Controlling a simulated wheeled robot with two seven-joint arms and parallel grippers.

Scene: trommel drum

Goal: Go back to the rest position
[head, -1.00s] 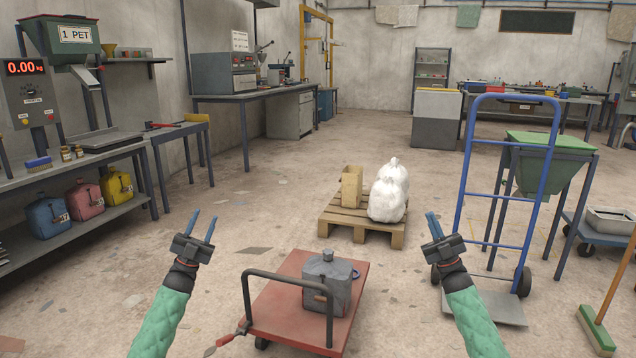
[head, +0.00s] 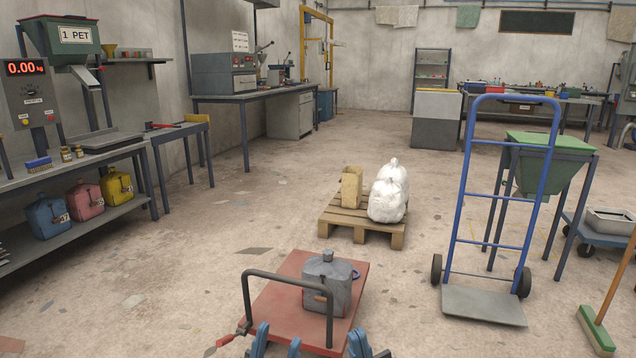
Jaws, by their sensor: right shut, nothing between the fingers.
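My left gripper (head: 276,344) shows at the bottom edge of the head view, left of centre. Its two blue fingers stand apart with nothing between them. My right gripper (head: 361,344) is at the bottom edge, right of centre, shut and empty. Both are partly cut off by the picture edge. They appear in front of the near end of a red cart (head: 277,314), and I cannot tell how far above or before it they are. A grey canister (head: 328,284) stands upright on the cart, apart from both grippers.
A blue hand truck (head: 486,236) and a green hopper (head: 545,165) are to the right. A shelf with canisters (head: 84,199) is left. Floor left of the cart is mostly clear.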

